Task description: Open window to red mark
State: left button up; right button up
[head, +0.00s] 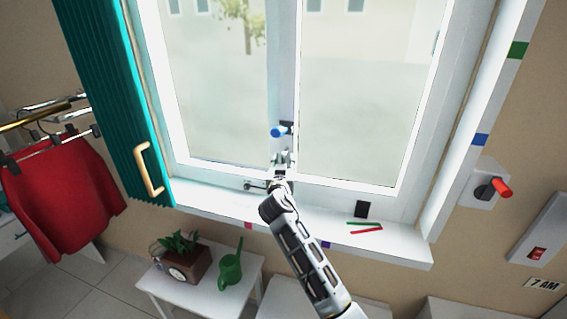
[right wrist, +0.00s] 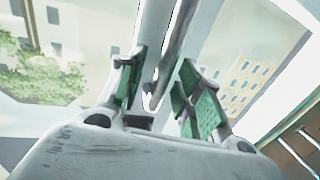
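The white window has a left pane (head: 215,80) and a right pane (head: 365,90) that meet at a middle post; it looks shut or nearly so. A blue-knobbed handle (head: 278,132) sits on the middle post. A red strip (head: 367,231) and a green strip (head: 365,224) lie on the right part of the sill. My right gripper (head: 282,160) is just below the handle, in front of the post. In the right wrist view its green-padded fingers (right wrist: 165,95) are apart, with a grey bar (right wrist: 172,55) showing between them; contact cannot be told. My left gripper is out of view.
A teal shutter (head: 115,90) with a tan handle stands left of the window. Below the sill (head: 400,243), a small white table (head: 205,290) holds a plant box and green watering can. A red-knobbed switch (head: 492,188) is on the right wall. Red clothing hangs at left.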

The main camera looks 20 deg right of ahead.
grip_shut()
jog(key=shift+s+f, duration=0.1)
dwell(0.5)
